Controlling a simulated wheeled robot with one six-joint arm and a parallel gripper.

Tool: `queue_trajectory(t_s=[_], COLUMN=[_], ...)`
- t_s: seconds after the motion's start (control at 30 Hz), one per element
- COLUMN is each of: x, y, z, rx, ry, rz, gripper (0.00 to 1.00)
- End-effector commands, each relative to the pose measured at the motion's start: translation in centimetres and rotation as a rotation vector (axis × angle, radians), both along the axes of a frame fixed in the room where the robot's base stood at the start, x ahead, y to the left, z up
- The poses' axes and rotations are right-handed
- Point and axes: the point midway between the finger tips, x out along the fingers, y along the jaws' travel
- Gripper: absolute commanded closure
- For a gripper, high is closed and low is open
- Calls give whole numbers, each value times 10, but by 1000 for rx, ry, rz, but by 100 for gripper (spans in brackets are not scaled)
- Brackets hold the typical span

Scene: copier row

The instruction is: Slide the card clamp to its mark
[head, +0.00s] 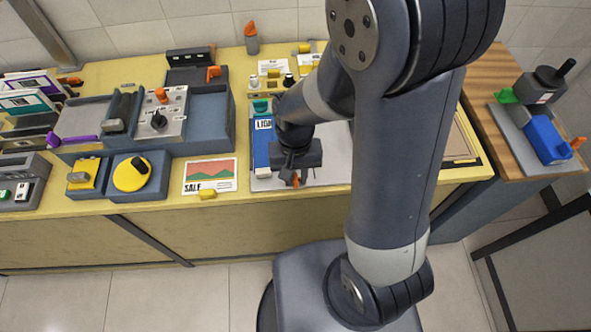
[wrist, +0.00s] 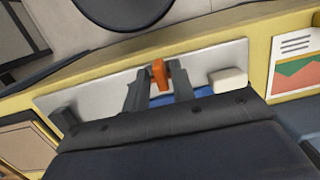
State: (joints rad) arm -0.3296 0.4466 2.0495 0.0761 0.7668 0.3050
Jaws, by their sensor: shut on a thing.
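A light grey plate (head: 326,172) lies on the yellow counter, with a blue card-like strip (head: 260,150) on its left part and a small white block (head: 263,173) at the strip's front end. My gripper (head: 295,178) points down over the plate's front part, right of the strip. In the wrist view my gripper (wrist: 158,76) is shut on an upright orange tab (wrist: 159,72), which seems to be the card clamp's handle. The plate also shows there (wrist: 208,60), with the white block (wrist: 229,78) beside the fingers. My arm hides much of the plate; I cannot make out the mark.
A SALE picture card (head: 209,175) and a small yellow piece (head: 208,194) lie left of the plate. A grey machine (head: 205,125) with knobs stands behind them. A wooden side table (head: 480,100) with a blue device (head: 547,138) is at right.

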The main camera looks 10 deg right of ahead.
Motion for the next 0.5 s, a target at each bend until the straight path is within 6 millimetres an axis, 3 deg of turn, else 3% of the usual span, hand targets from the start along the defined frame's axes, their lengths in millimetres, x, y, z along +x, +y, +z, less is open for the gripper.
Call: queue_trajectory(t_s=[0.03, 0.2, 0.23, 0.5], x=[-9, -9, -9, -9], y=[-1, -1, -1, -1], z=[-13, -13, -13, -9], rx=[-5, -5, -5, -5], ry=[26, 26, 26, 26], rz=[0, -1, -1, -1], gripper=[100, 100, 75, 75])
